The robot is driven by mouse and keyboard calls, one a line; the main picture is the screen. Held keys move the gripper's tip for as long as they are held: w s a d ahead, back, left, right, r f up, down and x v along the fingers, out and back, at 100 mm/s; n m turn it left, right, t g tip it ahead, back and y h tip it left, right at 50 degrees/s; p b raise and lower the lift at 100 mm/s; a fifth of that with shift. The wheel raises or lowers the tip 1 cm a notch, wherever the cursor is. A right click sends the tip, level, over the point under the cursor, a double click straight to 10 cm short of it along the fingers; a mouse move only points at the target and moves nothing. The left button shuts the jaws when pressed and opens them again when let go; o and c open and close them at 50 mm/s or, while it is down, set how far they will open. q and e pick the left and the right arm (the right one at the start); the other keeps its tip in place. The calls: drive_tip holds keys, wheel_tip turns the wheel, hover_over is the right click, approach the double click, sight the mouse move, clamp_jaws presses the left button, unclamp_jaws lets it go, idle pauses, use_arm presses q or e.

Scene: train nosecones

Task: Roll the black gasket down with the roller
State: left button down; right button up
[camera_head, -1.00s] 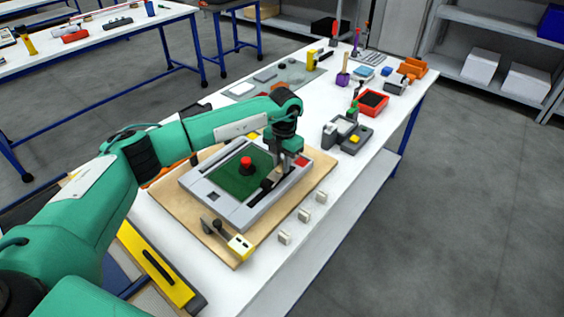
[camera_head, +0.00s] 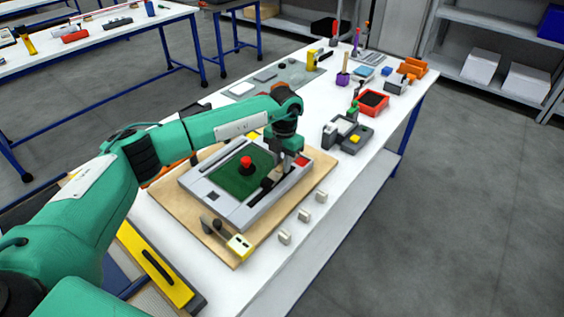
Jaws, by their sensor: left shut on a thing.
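A grey rectangular frame (camera_head: 232,211) with a green panel (camera_head: 232,186) and a red knob (camera_head: 246,162) lies on a tan board (camera_head: 180,203). My left gripper (camera_head: 276,176) reaches down at the frame's right side. It is shut on a small dark thing, which looks like the roller (camera_head: 267,183), low at the frame's edge. The gripper hides most of it. I cannot make out the black gasket apart from the roller, nor whether the roller touches it. My right gripper is not in view.
Several small pale blocks (camera_head: 304,215) stand along the table's right edge. A grey device (camera_head: 347,135) and a red bin (camera_head: 372,102) stand further back. A yellow panel (camera_head: 155,264) lies at front left.

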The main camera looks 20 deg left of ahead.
use_arm(q)
drive_tip(key=shift+w, duration=0.15)
drive_tip(key=shift+w+d+b, duration=0.35)
drive_tip(key=shift+w+b, duration=0.3)
drive_tip(key=shift+w, duration=0.15)
drive_tip(key=shift+f, duration=0.15)
idle(1.0)
idle(0.5)
drive_tip(key=shift+w+b, duration=0.15)
drive_tip(key=shift+b, duration=0.15)
drive_tip(key=shift+w+d+b, duration=0.3)
drive_tip(key=shift+w+b, duration=0.25)
drive_tip(key=shift+w, duration=0.15)
drive_tip(key=shift+w+r, duration=0.2)
